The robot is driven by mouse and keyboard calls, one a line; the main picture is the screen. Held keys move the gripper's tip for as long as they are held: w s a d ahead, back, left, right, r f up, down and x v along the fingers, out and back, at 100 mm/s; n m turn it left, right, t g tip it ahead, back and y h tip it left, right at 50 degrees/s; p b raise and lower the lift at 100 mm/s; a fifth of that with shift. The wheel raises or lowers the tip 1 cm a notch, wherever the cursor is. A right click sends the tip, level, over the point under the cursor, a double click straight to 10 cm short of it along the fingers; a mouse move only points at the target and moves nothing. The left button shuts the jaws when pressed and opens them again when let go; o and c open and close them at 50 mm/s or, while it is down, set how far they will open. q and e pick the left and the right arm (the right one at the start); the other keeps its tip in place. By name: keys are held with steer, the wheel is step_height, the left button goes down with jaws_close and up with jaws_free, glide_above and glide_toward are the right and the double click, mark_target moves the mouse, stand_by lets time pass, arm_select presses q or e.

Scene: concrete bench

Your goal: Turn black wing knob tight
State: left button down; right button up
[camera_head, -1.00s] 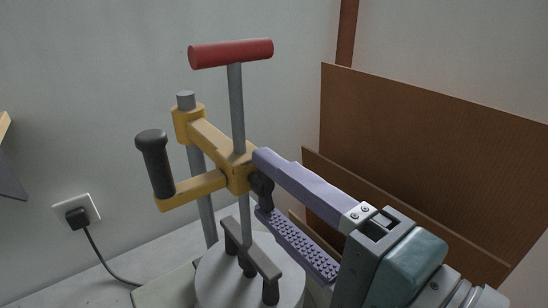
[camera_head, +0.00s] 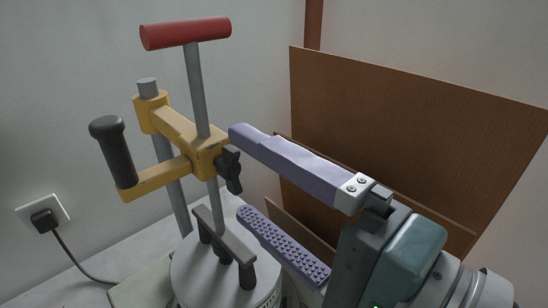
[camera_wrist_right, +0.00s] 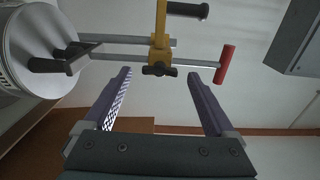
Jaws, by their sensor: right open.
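The black wing knob (camera_head: 230,170) sits on the right side of the yellow clamp bracket (camera_head: 205,157), with its wings close to upright in the head view. In the right wrist view the knob (camera_wrist_right: 153,71) shows between and beyond the two fingers. My right gripper (camera_head: 241,172) is open, its purple fingers spread above and below the knob's level, just to the knob's right. Nothing is between its pads in the right wrist view (camera_wrist_right: 158,78). I cannot tell from the pictures whether a finger touches the knob. My left gripper is not in view.
A red handle (camera_head: 186,33) tops the grey rod. A black side grip (camera_head: 113,152) stands on the bracket's left. Below is a round grey drum (camera_head: 190,278) with a dark crossbar (camera_head: 223,236). Brown boards (camera_head: 400,130) lean behind my right arm. A plug and cord (camera_head: 44,220) are at the left.

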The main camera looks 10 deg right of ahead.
steer(key=b+v, duration=0.2)
steer(key=v, duration=0.6)
steer(key=shift+b, duration=0.3)
